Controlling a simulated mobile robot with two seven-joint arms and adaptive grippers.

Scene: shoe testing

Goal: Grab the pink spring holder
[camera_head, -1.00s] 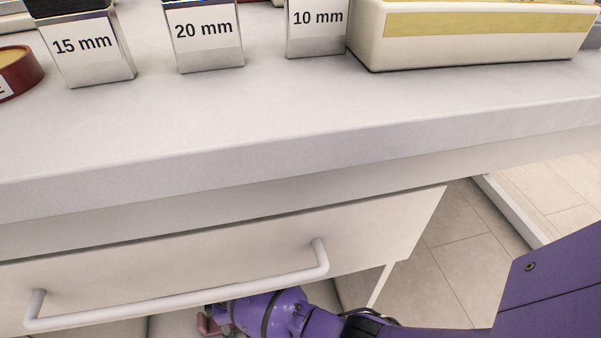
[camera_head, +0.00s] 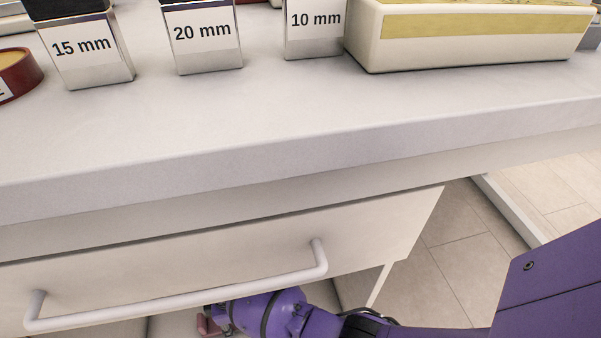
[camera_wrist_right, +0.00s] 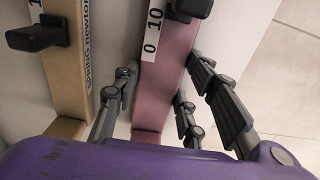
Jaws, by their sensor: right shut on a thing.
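The pink spring holder (camera_wrist_right: 168,75) runs upright through the middle of the right wrist view, with a white scale strip reading 0 and 10. My right gripper (camera_wrist_right: 158,84) is shut on it, with grey fingers on both sides of its body. In the head view a small pink part (camera_head: 204,325) shows below the drawer, beside my right gripper (camera_head: 222,318), which is mostly hidden at the lower edge. My left gripper is in neither view.
A tan spring holder (camera_wrist_right: 66,80) with a black knob stands just left of the pink one. In the head view, a drawer front with a white handle (camera_head: 180,297) and the countertop edge (camera_head: 300,150) lie above my right arm. Open floor (camera_head: 465,240) shows right.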

